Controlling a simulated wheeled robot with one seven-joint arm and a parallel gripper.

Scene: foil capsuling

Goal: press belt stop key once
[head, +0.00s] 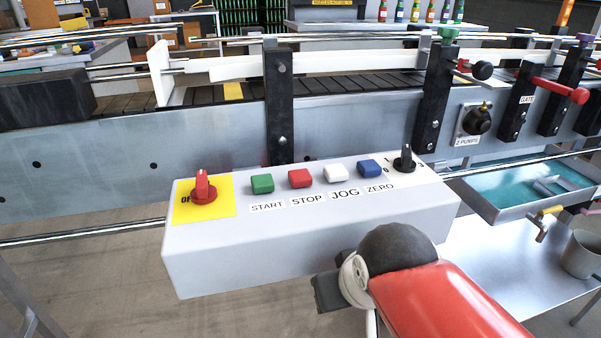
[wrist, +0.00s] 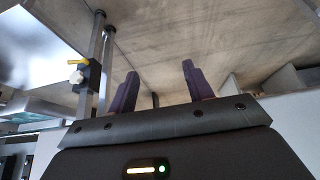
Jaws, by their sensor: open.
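The red STOP key (head: 300,178) is on the top face of a grey control box (head: 300,235), between the green START key (head: 262,184) and the white JOG key (head: 335,173). My arm reaches in from the lower right of the head view, in front of the box's lower right part. The fingers are not clear there. In the wrist view my gripper (wrist: 158,85) has its two dark purple fingers apart with nothing between them. The wrist view shows floor and metal posts, not the keys.
A red rotary switch (head: 203,189) on a yellow plate stands at the box's left end. A blue ZERO key (head: 369,168) and a black knob (head: 404,159) sit to the right. The conveyor (head: 210,135) runs behind. A blue-bottomed tray (head: 530,180) and a steel table (head: 490,255) are at right.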

